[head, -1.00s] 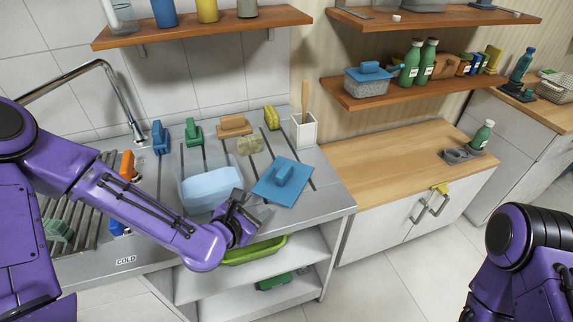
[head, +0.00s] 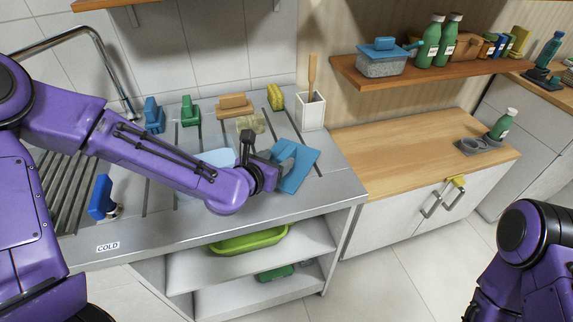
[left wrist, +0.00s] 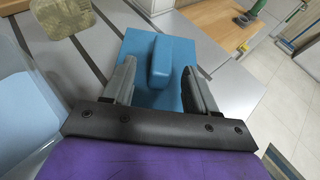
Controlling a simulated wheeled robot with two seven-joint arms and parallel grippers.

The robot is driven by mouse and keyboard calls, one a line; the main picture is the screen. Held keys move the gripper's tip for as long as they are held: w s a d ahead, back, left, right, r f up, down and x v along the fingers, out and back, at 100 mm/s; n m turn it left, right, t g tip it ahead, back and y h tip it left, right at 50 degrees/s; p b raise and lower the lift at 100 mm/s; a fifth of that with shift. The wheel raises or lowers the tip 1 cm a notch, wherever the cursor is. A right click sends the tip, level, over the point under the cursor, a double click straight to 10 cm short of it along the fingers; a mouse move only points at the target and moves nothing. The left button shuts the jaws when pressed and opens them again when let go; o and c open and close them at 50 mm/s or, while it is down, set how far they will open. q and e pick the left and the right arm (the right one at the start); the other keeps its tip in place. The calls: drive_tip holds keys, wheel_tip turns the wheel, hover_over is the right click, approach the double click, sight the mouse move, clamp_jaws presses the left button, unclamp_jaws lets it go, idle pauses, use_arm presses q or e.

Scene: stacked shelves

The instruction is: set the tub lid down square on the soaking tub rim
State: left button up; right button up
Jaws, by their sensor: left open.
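The tub lid is a flat blue square with a raised block handle; it lies on the metal counter in the head view (head: 306,166) and fills the middle of the left wrist view (left wrist: 182,52). My left gripper (left wrist: 158,75) is open, its fingers on either side of the handle and not closed on it; in the head view it (head: 272,158) hides part of the lid. The light blue soaking tub (head: 217,158) is mostly hidden behind my left forearm; its side shows at left in the wrist view (left wrist: 22,115). My right gripper is out of view.
A white holder (head: 312,111) stands just behind the lid. The wooden counter (head: 385,160) at right is largely clear.

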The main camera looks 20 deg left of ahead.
sight(284, 155)
use_arm(q)
drive_tip(key=x, duration=0.4)
drive_tip(key=shift+w+d+p, duration=0.2)
drive_tip(key=shift+p, duration=0.2)
drive_tip(key=shift+s+r, duration=0.1)
drive_tip(key=c, duration=1.1)
drive_tip(key=shift+o, duration=0.2)
